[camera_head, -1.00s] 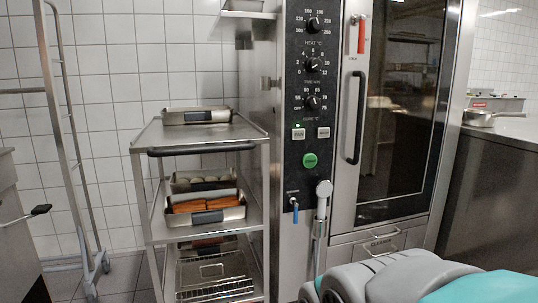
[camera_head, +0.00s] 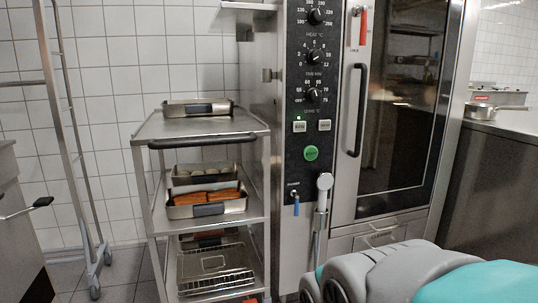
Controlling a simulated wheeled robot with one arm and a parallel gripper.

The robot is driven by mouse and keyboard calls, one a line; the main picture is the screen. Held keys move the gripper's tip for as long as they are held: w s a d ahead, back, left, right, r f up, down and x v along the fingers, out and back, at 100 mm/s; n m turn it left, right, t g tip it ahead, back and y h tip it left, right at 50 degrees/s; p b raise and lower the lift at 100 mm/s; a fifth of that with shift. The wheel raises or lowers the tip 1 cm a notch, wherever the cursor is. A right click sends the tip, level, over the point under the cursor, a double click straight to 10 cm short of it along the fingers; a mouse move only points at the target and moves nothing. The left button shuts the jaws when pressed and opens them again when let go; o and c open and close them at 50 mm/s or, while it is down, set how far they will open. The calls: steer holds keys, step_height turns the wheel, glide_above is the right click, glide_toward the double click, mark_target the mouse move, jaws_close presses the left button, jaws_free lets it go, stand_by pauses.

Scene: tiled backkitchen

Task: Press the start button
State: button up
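The green round start button (camera_head: 311,153) is on the black control panel (camera_head: 296,100) of the steel oven, below two small white buttons. Three black dials stand above them, and a small green light glows over the left white button. The button's lettering is too small to read for sure. My gripper is not in view. A grey and teal part of my own body shows at the bottom right, below and to the right of the button and apart from the panel.
A steel trolley (camera_head: 208,127) with trays stands left of the panel. The oven door (camera_head: 400,100) has a black vertical handle (camera_head: 358,110). A spray handle (camera_head: 324,183) hangs below the button. A ladder-like rack (camera_head: 62,130) stands at the left. A steel counter (camera_head: 500,126) is at the right.

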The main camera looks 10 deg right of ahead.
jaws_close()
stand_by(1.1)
